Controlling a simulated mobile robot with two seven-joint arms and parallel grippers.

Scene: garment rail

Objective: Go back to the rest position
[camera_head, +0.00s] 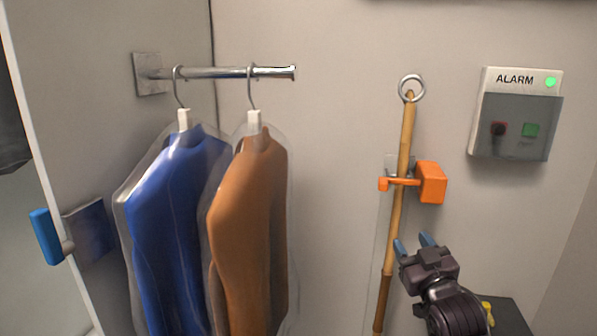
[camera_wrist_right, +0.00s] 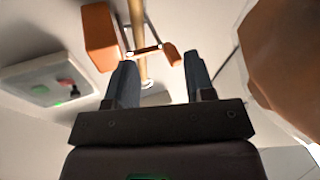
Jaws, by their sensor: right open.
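My right gripper (camera_head: 414,245) is at the lower right in the head view, in front of the wall and just right of a wooden pole. It is open, with nothing between its blue-grey fingers; both fingers also show in the right wrist view (camera_wrist_right: 158,82). My left gripper is not in view. The wooden pole (camera_head: 405,140) with a ring on top stands upright against the wall, held by an orange clip (camera_head: 431,182). The clip also shows beyond the fingers in the right wrist view (camera_wrist_right: 101,37).
A metal rail (camera_head: 225,72) at the left carries a blue garment (camera_head: 178,220) and a brown garment (camera_head: 248,210) in clear covers. An alarm box (camera_head: 516,113) with a lit green light hangs on the wall at the right. A dark surface (camera_head: 508,318) is at the lower right.

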